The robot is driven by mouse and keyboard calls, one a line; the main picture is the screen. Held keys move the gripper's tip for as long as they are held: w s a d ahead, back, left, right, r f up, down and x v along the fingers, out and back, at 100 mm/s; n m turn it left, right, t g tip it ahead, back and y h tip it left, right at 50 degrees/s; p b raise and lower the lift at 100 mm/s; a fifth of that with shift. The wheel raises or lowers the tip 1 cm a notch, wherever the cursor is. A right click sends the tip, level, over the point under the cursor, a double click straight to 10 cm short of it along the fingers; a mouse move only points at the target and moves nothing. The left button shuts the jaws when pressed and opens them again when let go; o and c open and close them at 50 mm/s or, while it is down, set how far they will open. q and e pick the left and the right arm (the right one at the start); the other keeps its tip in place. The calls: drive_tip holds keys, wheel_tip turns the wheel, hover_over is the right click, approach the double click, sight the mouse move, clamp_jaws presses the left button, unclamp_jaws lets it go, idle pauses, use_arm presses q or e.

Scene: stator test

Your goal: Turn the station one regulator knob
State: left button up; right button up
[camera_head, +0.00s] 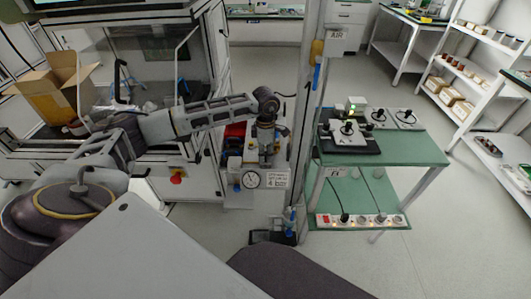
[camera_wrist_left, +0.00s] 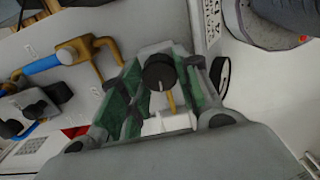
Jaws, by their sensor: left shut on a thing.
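The regulator knob (camera_wrist_left: 159,72) is black and round with a pale line on its face. In the left wrist view it sits between the green-padded fingers of my left gripper (camera_wrist_left: 162,78), which is shut on it. A brass-coloured part shows just below the knob. In the head view my left gripper (camera_head: 265,146) reaches down at the station panel, above the round white gauge (camera_head: 250,179), and hides the knob. The gauge's dark rim also shows at the right in the left wrist view (camera_wrist_left: 222,76). My right gripper is out of view.
A brass valve with a blue handle (camera_wrist_left: 45,64) is left of the gripper in the wrist view. A printed sign (camera_head: 277,179) is beside the gauge. A red button (camera_head: 176,179) is on the cabinet at left. A post and a green table (camera_head: 415,150) stand to the right.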

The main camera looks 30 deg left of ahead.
use_arm(q)
drive_tip(key=o, duration=1)
drive_tip(key=shift+o, duration=0.2)
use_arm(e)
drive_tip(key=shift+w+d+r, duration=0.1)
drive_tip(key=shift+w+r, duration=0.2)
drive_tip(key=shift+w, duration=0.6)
use_arm(q)
wheel_tip(320, 180, up, 12)
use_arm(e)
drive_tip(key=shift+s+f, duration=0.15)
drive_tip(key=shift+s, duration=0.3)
